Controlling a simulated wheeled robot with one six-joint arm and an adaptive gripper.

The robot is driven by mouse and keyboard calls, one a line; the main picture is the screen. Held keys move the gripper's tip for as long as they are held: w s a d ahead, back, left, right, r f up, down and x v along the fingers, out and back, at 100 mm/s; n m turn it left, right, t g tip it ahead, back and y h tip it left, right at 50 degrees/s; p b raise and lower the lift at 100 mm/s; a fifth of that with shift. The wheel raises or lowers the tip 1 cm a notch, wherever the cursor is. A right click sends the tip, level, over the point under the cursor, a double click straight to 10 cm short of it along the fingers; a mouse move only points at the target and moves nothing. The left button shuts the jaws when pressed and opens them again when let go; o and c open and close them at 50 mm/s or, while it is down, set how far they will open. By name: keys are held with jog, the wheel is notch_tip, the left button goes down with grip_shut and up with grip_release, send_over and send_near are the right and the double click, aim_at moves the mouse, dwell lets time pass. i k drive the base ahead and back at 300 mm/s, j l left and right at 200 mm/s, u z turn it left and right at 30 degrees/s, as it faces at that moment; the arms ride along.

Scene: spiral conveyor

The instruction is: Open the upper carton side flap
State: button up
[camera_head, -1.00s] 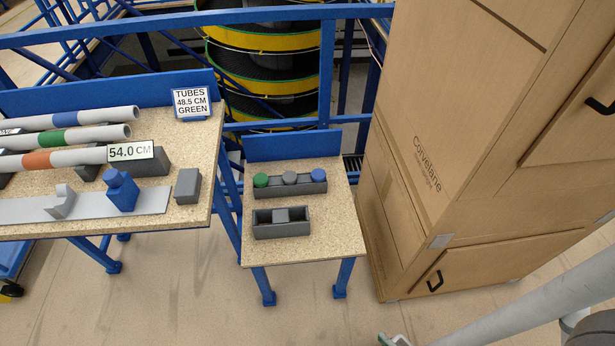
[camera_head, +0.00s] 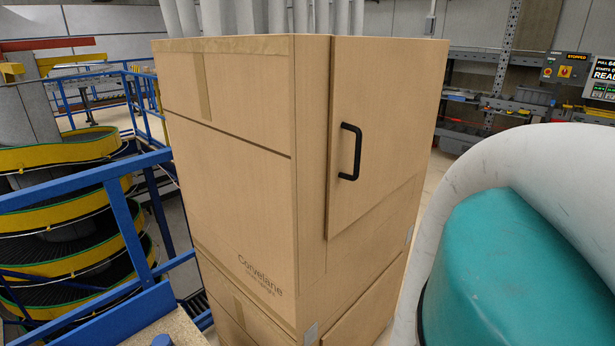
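A tall brown carton (camera_head: 235,185) stands in the middle of the view, stacked on a lower carton (camera_head: 262,322). On its right-hand face is the upper side flap (camera_head: 385,110), a board with a black bar handle (camera_head: 349,152) near its left edge. The flap lies flat or nearly flat against the carton and looks shut. My own arm, white and teal, fills the lower right close to the camera. My gripper is out of view, so its state and its distance from the handle do not show.
A blue rail frame (camera_head: 128,225) and a yellow-edged spiral conveyor (camera_head: 70,215) stand on the left. A particleboard table (camera_head: 172,330) shows at the lower left. Shelving (camera_head: 475,105) and a control panel with a screen (camera_head: 600,75) stand at the back right.

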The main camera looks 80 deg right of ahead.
aim_at(382, 90)
jog(key=z, duration=2.2)
